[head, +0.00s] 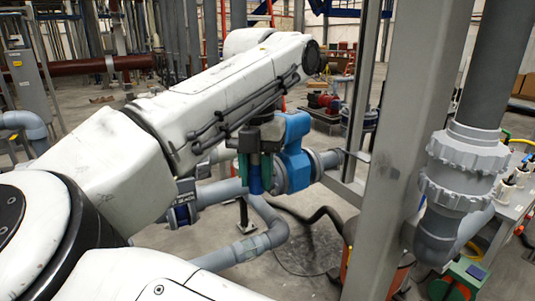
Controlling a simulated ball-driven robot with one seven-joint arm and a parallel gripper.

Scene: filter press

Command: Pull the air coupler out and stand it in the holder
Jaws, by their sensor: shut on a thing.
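My white arm fills the left and middle of the head view and reaches up to the right. I cannot pick out the holder for certain. A grey bench (511,208) is cut off by the right edge and carries small white and black parts (505,186).
A grey steel column (392,150) stands between my arm and the bench. A thick grey pipe with flanges (462,160) is beside it. Blue valves (292,158) and grey piping (262,240) lie under my arm. A green box (463,278) is at lower right.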

